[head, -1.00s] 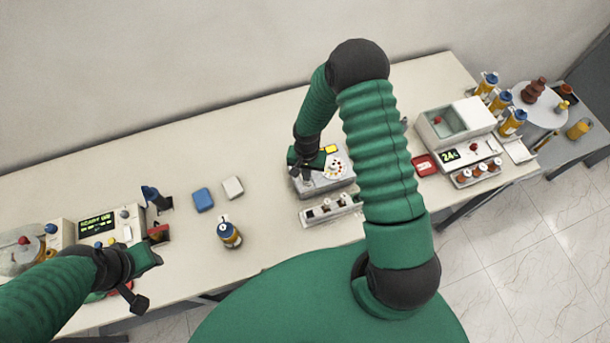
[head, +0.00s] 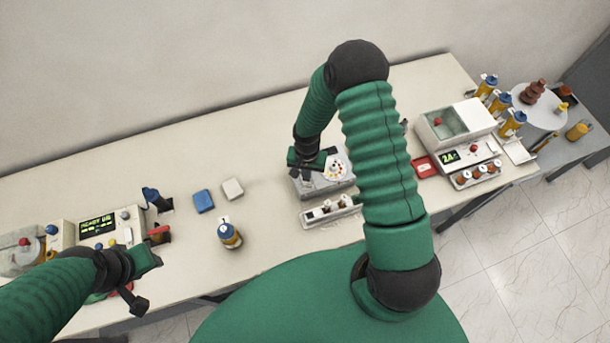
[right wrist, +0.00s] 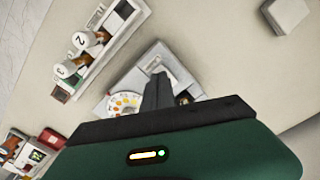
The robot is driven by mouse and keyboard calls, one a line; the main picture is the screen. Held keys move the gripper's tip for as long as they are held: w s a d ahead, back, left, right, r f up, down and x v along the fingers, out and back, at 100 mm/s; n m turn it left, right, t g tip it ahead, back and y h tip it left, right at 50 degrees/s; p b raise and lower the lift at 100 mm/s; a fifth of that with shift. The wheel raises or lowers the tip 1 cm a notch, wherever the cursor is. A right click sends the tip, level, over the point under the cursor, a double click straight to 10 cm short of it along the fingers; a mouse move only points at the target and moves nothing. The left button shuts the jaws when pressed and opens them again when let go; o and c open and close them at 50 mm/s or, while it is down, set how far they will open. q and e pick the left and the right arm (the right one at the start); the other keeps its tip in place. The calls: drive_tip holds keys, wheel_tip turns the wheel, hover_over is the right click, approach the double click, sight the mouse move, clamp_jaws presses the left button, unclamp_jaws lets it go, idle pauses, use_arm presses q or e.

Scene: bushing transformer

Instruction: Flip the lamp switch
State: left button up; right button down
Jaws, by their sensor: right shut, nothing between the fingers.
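A grey box (head: 340,186) with a white dial carrying coloured dots (head: 336,168) stands on the table in the middle of the head view. The dial also shows in the right wrist view (right wrist: 124,103). My right gripper (head: 307,176) is shut and empty, pointing down over the left part of this box. In the right wrist view its dark fingers (right wrist: 158,84) are in front of the box top beside the dial. I cannot pick out the lamp switch or tell whether the fingers touch anything. My left gripper (head: 146,283) hangs near the table's front left; its jaw state is unclear.
A tray with white-capped bottles (head: 331,211) sits just in front of the box. Blue (head: 203,201) and white (head: 232,188) blocks and a blue-capped bottle (head: 229,235) stand left. A device with a display (head: 98,226) is at far left. Table between is clear.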

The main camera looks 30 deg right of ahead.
wheel_tip(320, 180, up, 6)
drive_tip(key=p, duration=0.3)
drive_tip(key=shift+a+f, duration=0.15)
drive_tip(key=shift+f, duration=0.1)
